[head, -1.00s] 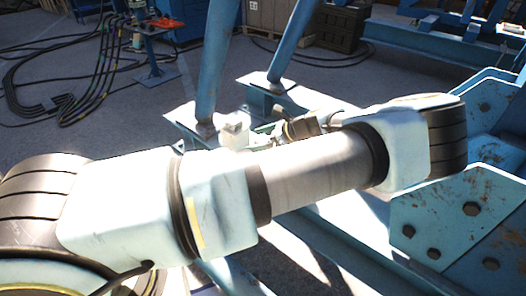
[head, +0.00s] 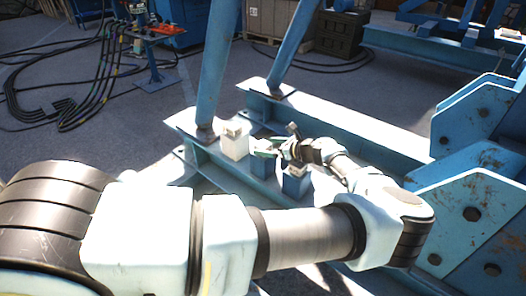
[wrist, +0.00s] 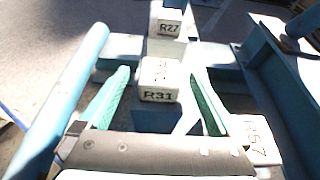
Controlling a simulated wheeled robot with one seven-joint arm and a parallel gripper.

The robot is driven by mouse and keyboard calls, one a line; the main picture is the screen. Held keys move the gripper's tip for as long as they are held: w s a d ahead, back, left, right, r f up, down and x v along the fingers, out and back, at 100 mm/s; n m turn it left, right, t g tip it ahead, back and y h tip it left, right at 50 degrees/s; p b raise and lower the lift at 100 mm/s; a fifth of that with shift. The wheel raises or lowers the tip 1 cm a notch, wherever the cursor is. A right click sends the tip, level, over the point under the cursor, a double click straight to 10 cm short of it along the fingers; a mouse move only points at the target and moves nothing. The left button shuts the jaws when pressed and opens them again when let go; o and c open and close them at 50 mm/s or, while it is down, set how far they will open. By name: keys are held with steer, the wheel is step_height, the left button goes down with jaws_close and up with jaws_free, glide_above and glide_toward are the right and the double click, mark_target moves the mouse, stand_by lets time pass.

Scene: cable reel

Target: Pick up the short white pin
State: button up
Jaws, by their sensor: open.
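In the head view a white block-shaped pin with a cream top (head: 234,143) stands upright on the blue base beam. My gripper (head: 264,147), with green fingers, is just right of it; whether they touch I cannot tell. In the wrist view the fingers are apart and empty (wrist: 158,92). A pale cap marked R31 (wrist: 159,80) shows between them; whether they are around it I cannot tell. Caps marked R27 (wrist: 167,27) and R57 (wrist: 258,140) lie beyond and beside the right finger. Which cap belongs to the white pin is unclear.
A blue block (head: 295,183) stands below my gripper. Slanted blue tubes (head: 217,65) rise from the beam behind the pin. Bolted blue plates (head: 470,215) stand at right. Black cables (head: 65,85) lie on the floor at far left.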

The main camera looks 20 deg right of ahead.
steer(key=shift+x, duration=1.35)
steer(key=shift+c, duration=0.4)
jaws_close()
